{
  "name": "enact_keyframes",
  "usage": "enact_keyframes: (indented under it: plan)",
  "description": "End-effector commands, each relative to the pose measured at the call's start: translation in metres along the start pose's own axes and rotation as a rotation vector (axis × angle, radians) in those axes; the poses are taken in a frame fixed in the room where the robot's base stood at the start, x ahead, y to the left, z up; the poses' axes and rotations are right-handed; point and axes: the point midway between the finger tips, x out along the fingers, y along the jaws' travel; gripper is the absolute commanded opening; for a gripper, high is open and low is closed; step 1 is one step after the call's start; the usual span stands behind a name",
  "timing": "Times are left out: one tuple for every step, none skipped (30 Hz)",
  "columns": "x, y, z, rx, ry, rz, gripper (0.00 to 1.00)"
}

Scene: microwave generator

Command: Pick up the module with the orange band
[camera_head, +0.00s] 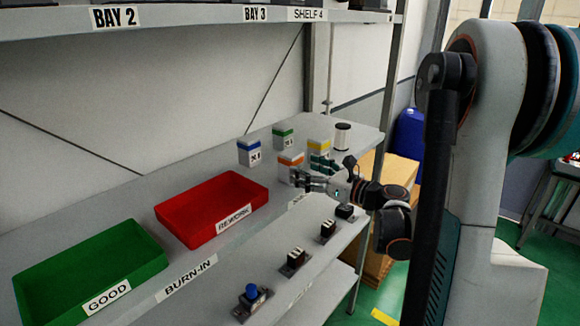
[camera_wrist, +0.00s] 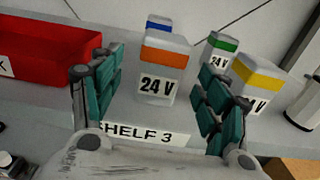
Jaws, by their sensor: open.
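The module with the orange band (camera_wrist: 163,62) is a white box with a "24 V" label. It stands upright on the shelf in the wrist view, ahead of my gripper (camera_wrist: 155,100) and between the lines of its teal-padded fingers. The fingers are apart with nothing held. In the head view the orange-band module (camera_head: 290,160) is partly covered by my gripper (camera_head: 312,174), which reaches in from the right. I cannot tell whether a finger touches the module.
Modules with blue (camera_head: 249,151), green (camera_head: 283,137) and yellow (camera_head: 319,150) bands stand close by. A white cylinder (camera_head: 342,137) is at the right. A red tray (camera_head: 212,203) and green tray (camera_head: 90,270) lie left. Several small devices sit on the lower ledge.

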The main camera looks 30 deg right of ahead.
Motion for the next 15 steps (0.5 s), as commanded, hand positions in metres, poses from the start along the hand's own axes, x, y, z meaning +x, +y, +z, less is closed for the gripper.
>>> enact_keyframes:
  plan:
    - [0.006,0.001,0.000,0.000,0.000,0.003,0.69]
    - [0.008,0.001,0.000,0.000,0.000,0.002,0.69]
    - [0.010,0.001,0.000,0.000,0.000,0.001,0.69]
    - [0.012,0.001,0.000,-0.001,0.000,0.001,0.69]
    - [0.013,0.001,0.000,-0.001,0.000,0.001,0.69]
    - [0.014,0.001,0.000,-0.001,0.001,0.001,0.69]
    - [0.015,0.001,0.000,-0.001,0.001,0.001,0.69]
    - [0.017,0.001,-0.001,-0.001,0.001,0.001,0.69]
    - [0.020,0.000,-0.001,-0.001,0.001,0.002,0.69]
    - [0.023,0.000,-0.001,-0.001,0.001,0.002,0.69]
    - [0.027,0.000,-0.002,-0.001,0.001,0.003,0.69]
    - [0.032,-0.001,-0.003,-0.001,0.001,0.002,0.69]
    - [0.037,-0.001,-0.003,-0.001,0.001,0.003,0.69]
    - [0.041,-0.001,-0.004,-0.001,0.001,0.003,0.69]
    - [0.048,-0.002,-0.004,-0.001,0.001,0.003,0.69]
